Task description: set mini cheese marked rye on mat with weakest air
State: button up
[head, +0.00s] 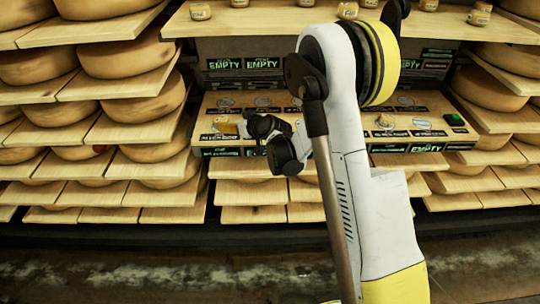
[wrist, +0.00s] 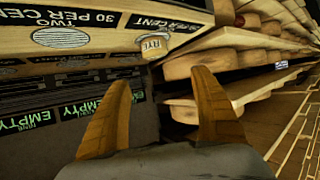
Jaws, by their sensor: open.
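The mini cheese marked RYE (wrist: 154,45) is small and pale with a white label. In the wrist view it is at the edge of a wooden ledge, beyond my gripper (wrist: 163,78). My gripper is open, its two tan fingers apart with nothing between them; the cheese appears above the gap, not touched. A round grey mat marked TWO (wrist: 60,37) lies on the ledge to the left, near a label reading 30 PER CENT. In the head view more round mats (head: 225,102) show on the lower ledge, their air figures too small to read.
Large cheese wheels fill wooden racks on the left (head: 125,58) and right (head: 487,88). Several mini cheeses (head: 200,11) stand on the upper shelf. A small yellowish item (head: 385,120) sits on the lower ledge. Dark panels show green EMPTY signs (head: 224,64). My arm hides the ledge's middle.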

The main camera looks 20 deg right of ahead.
jog(key=s+r+m+g+h, duration=0.1)
jog(key=s+r+g, duration=0.2)
jog(key=s+r, duration=1.25)
jog(key=s+d+f+m+g+h, duration=0.1)
jog(key=s, duration=1.1)
jog(key=s+d+f+m+g+h, duration=0.1)
jog(key=s+d+h, duration=0.1)
jog(key=s, duration=1.1)
jog(key=shift+s+d+f, duration=0.15)
jog(key=shift+d+f, duration=0.1)
jog(key=shift+f, duration=0.05)
